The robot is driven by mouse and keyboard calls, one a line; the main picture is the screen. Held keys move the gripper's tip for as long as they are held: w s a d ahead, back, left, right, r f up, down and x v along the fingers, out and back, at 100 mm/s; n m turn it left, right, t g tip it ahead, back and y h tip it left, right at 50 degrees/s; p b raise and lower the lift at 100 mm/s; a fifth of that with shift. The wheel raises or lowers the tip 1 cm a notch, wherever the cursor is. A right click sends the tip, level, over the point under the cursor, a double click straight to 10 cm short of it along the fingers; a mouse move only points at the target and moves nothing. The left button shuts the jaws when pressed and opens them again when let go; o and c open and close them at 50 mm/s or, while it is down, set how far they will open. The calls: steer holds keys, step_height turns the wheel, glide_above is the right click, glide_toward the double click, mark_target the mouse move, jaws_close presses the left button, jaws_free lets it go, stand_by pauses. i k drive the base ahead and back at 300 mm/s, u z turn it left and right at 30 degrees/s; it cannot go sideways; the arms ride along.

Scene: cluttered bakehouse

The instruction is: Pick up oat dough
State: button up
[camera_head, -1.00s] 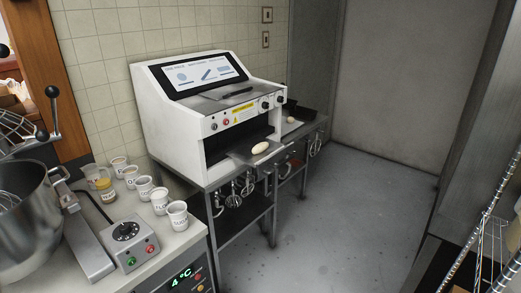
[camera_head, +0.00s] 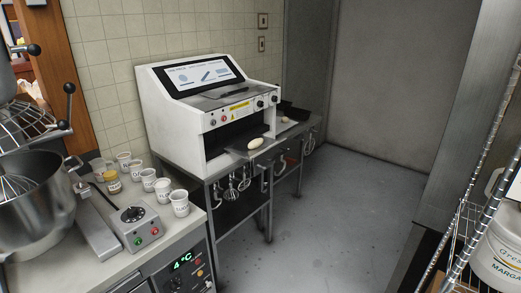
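A pale, oblong dough piece (camera_head: 255,142) lies on the tray at the front opening of the white machine (camera_head: 195,110). My gripper is not in view.
A counter at the left holds a mixer with a steel bowl (camera_head: 35,205), a control box (camera_head: 138,228) and several labelled cups (camera_head: 180,203). A wire rack with a white margarine tub (camera_head: 500,250) stands at the right. The grey floor (camera_head: 310,215) between is clear.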

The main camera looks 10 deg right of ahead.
mark_target(256, 143)
steer(key=u, duration=0.3)
steer(key=k, duration=0.15)
steer(key=z, duration=0.65)
steer(key=i, duration=0.85)
steer(key=z, duration=0.8)
steer(key=k, duration=0.15)
steer(key=u, duration=2.95)
